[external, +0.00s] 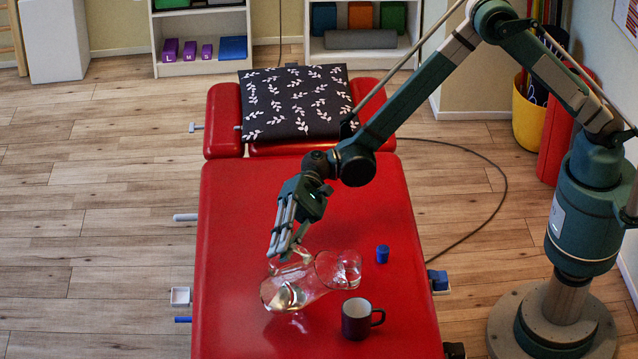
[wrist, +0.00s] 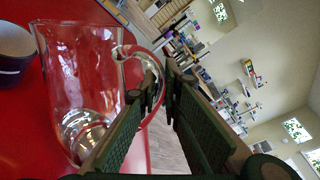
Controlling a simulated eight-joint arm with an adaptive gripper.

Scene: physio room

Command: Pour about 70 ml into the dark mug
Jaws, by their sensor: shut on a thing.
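A clear glass jug (external: 282,291) is strongly tilted above the red table, its mouth end toward the right and its base to the left. Clear liquid shows low in it in the wrist view (wrist: 88,128). My gripper (external: 284,250) is shut on the jug's handle, also seen in the wrist view (wrist: 158,82). The dark mug (external: 356,322) stands upright on the table, right of and nearer than the jug, apart from it. Its handle points right and its inside looks pale; its contents cannot be told. The mug also shows at the left of the wrist view (wrist: 14,62). No falling stream is visible.
A small blue object (external: 382,254) stands on the red treatment table (external: 240,220), behind the mug. A black patterned cushion (external: 295,103) lies at the far end. The table's middle is bare. Small fittings stick out along its sides.

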